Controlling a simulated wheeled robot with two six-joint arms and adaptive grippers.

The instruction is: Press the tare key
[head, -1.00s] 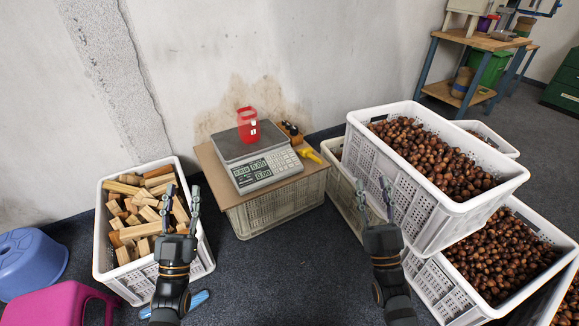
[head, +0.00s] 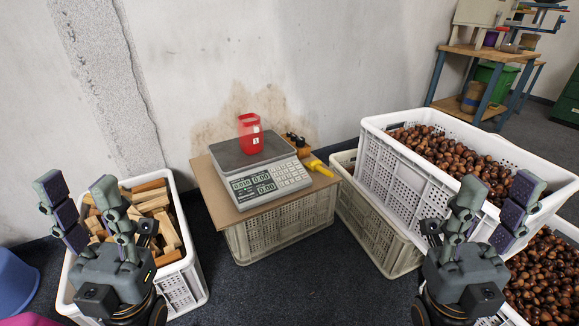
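The scale (head: 259,170) stands on a board on top of an upturned crate in the middle of the head view. A red cup (head: 250,133) stands on the scale's pan. My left gripper (head: 79,205) is open and empty, in front of the crate of wood. My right gripper (head: 494,208) is open and empty, in front of the upper chestnut crate. Both are well apart from the scale.
A yellow-handled tool (head: 318,167) lies on the board (head: 217,197) right of the scale. A white crate (head: 185,292) of wood blocks stands left. A stacked white crate (head: 404,176) of chestnuts stands right. The floor (head: 300,280) before the scale is clear.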

